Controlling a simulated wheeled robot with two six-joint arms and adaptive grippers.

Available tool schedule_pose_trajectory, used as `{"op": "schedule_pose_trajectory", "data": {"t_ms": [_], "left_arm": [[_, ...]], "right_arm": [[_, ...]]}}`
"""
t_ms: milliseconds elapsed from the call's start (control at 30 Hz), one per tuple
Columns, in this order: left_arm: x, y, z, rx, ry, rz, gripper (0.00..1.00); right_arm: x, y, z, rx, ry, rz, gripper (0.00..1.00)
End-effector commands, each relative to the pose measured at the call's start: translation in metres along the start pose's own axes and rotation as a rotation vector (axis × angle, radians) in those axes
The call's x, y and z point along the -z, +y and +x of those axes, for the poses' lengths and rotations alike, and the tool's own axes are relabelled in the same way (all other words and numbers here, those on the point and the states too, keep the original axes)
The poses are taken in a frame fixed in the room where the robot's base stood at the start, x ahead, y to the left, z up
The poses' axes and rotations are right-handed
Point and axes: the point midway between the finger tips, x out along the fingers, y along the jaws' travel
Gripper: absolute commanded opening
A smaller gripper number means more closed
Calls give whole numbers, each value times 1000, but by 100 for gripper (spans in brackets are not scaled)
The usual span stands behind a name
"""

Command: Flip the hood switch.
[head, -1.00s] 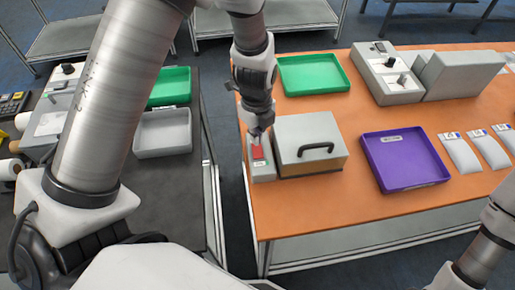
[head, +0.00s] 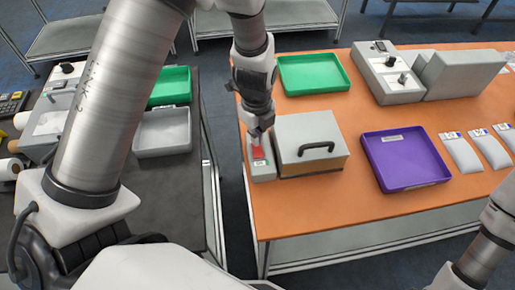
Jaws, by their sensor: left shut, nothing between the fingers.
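The hood (head: 312,146) is a grey box with a black handle on the orange table. A small grey switch box (head: 263,172) with a red switch (head: 258,153) stands against its left side. My left gripper (head: 257,137) is shut and empty. It points down at the top end of the red switch, touching it or very close; I cannot tell which. The gripper hides the upper part of the switch box. My right arm enters at the lower right, and its gripper is out of the picture.
A purple tray (head: 441,181) lies right of the hood, with several white packets (head: 459,153) beyond it. A green tray (head: 345,76) and grey machines (head: 389,88) stand at the back. Orange table (head: 290,215) is bare in front of the hood.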

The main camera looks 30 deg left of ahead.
Motion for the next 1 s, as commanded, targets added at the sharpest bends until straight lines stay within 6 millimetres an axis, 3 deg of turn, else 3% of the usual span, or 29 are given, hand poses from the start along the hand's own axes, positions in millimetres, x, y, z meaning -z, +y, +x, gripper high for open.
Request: {"op": "schedule_pose_trajectory", "data": {"t_ms": [1000], "left_arm": [[0, 0, 16, 0, 0, 0, 0]], "right_arm": [[0, 0, 13, 0, 0, 0, 85]]}}
